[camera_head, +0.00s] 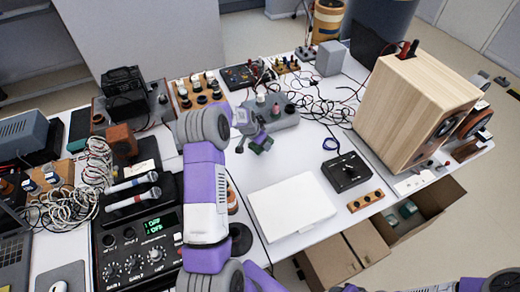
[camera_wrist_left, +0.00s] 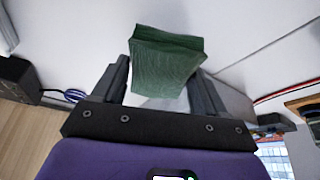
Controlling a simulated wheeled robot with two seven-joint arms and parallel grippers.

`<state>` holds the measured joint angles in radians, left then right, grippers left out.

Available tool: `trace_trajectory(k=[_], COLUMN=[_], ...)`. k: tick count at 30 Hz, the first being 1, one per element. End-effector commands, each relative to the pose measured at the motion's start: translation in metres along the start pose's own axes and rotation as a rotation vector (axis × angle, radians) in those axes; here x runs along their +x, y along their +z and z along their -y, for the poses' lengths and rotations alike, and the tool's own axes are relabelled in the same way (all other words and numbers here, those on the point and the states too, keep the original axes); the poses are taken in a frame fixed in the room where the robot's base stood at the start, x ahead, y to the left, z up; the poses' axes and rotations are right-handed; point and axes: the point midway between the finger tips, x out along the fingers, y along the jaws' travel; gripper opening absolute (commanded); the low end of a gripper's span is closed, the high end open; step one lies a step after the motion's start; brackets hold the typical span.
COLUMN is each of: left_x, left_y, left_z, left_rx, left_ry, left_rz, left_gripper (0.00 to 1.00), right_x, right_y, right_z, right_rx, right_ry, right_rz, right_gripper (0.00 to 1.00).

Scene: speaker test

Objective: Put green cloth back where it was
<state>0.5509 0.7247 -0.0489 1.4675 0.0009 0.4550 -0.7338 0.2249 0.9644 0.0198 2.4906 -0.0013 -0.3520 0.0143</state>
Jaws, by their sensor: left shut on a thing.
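The green cloth (camera_wrist_left: 165,65) is a folded, dark green block in the left wrist view, held between the two black fingers. My left gripper (camera_wrist_left: 163,85) is shut on it. In the head view, my left gripper (camera_head: 254,137) reaches over the table from the left, with the green cloth (camera_head: 263,143) at its tip, near a grey box with knobs (camera_head: 270,112). Whether the cloth touches the table is hard to tell. My right arm (camera_head: 440,287) shows only along the bottom right edge; its gripper's jaws cannot be made out.
A white flat case (camera_head: 291,206) lies on the table before the cloth. A black box with a knob (camera_head: 346,171) and a wooden speaker (camera_head: 413,109) stand to the right. An open cardboard box (camera_head: 425,207) with greenish items sits below the right edge. Cables and equipment crowd the left and back.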

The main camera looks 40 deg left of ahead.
Motion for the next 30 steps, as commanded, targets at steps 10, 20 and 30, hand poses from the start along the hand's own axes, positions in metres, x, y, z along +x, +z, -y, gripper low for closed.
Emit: trace_trajectory(k=[10, 20, 30], left_x=[0.037, 0.039, 0.04], left_y=[0.015, 0.015, 0.016], left_z=[0.0, 0.0, -0.001], left_rx=[-0.001, 0.0, 0.0], left_ry=[0.0, -0.001, 0.001], left_rz=[-0.002, -0.002, -0.001], left_gripper=[0.44, 0.44, 0.98], right_x=[0.006, 0.009, 0.009], right_y=[0.0, 0.0, 0.0], right_z=[-0.002, -0.004, -0.004], right_rx=[0.0, 0.0, 0.0], right_ry=[0.0, 0.0, 0.0], right_rz=[0.0, 0.0, 0.0], right_gripper=[0.43, 0.43, 0.43])
